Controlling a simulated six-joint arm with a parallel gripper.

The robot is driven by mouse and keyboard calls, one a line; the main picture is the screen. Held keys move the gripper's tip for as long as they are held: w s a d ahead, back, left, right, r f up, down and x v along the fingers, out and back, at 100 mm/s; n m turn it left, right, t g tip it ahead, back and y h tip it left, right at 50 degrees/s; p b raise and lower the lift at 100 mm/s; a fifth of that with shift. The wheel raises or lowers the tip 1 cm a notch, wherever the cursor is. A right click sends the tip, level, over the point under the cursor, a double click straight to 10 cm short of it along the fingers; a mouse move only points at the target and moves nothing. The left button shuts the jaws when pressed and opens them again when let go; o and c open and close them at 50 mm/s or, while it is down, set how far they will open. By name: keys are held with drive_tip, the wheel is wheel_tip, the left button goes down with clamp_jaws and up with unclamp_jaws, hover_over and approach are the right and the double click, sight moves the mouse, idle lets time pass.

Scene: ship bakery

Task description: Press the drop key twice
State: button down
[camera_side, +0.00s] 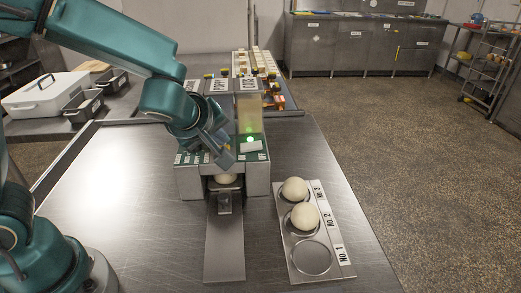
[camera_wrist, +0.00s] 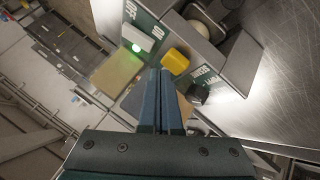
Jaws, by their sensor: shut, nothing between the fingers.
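The green-and-grey machine (camera_side: 188,180) stands on the steel table. In the wrist view its top carries a yellow key (camera_wrist: 175,61), a black key (camera_wrist: 197,94) and a lit green lamp (camera_wrist: 136,47) beside a white block (camera_wrist: 138,36). The lettering beside the keys is too small and turned to tell which is the drop key. My gripper (camera_wrist: 168,74) is shut and empty, fingertips just beside the yellow key in the picture; whether they touch it I cannot tell. In the side view my gripper (camera_side: 225,160) is low over the machine's front, partly hiding the keys.
A pale dough ball (camera_side: 226,178) sits in the machine's front opening above a metal slide (camera_side: 225,250). A tray (camera_side: 340,262) at right holds dough balls in No. 2 (camera_side: 305,216) and No. 3 (camera_side: 295,189); No. 1 (camera_side: 311,258) is empty.

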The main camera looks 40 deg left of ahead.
drive_tip(key=shift+r, duration=0.35)
drive_tip(key=shift+r, duration=2.5)
drive_tip(key=shift+r, duration=0.1)
idle(0.7)
wheel_tip(320, 180, up, 4)
drive_tip(key=shift+f, duration=0.2)
drive_tip(key=shift+f, duration=0.15)
drive_tip(key=shift+f, duration=4.3)
